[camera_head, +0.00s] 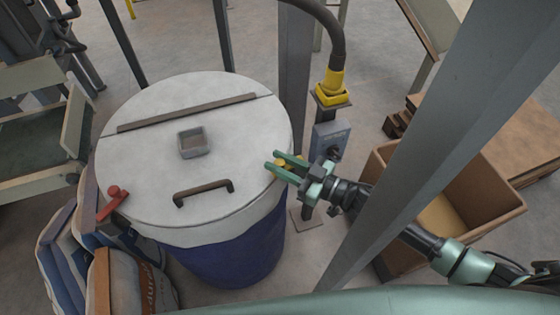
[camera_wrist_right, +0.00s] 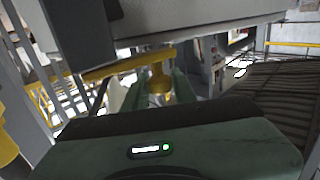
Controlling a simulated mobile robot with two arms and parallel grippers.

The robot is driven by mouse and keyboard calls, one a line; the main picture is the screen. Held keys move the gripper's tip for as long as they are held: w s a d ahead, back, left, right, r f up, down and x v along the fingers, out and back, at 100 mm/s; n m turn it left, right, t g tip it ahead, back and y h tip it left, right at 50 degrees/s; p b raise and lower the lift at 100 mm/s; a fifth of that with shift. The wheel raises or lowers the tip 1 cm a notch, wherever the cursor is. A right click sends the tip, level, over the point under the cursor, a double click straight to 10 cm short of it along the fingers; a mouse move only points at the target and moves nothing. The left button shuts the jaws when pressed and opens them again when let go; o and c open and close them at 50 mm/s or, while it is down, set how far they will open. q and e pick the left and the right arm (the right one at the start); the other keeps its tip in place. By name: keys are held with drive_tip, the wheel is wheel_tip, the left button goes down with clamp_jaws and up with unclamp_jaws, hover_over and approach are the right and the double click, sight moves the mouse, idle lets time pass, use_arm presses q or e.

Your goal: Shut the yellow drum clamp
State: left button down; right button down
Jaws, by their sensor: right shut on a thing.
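A blue drum (camera_head: 232,250) with a pale grey lid (camera_head: 225,135) stands left of centre in the head view. The yellow drum clamp (camera_head: 281,162) is at the lid's right edge, mostly hidden by my right gripper (camera_head: 276,161). My right gripper reaches in from the right and is shut on the clamp's handle. In the right wrist view, the yellow knob (camera_wrist_right: 160,82) sits between the green fingers, with a yellow bar (camera_wrist_right: 130,65) running up to the left under the lid's rim. I cannot tell the clamp's exact angle. My left gripper is not in view.
A red clamp (camera_head: 113,198) is at the lid's left edge. The lid carries a dark handle (camera_head: 203,190) and a small grey box (camera_head: 193,142). A grey post (camera_head: 440,120) stands in front of my right arm. Sacks (camera_head: 75,255) lie at lower left, a brown bin (camera_head: 480,212) at right.

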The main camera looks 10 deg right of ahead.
drive_tip(key=shift+r, duration=0.1)
drive_tip(key=c, duration=1.1)
unclamp_jaws()
drive_tip(key=shift+c, duration=0.2)
drive_tip(key=shift+s+d+f, duration=0.2)
drive_tip(key=shift+s+d, duration=0.05)
drive_tip(key=shift+d, duration=0.1)
drive_tip(key=b+v, duration=0.2)
drive_tip(key=v, duration=0.5)
drive_tip(key=shift+r, duration=0.15)
drive_tip(key=shift+w, duration=0.1)
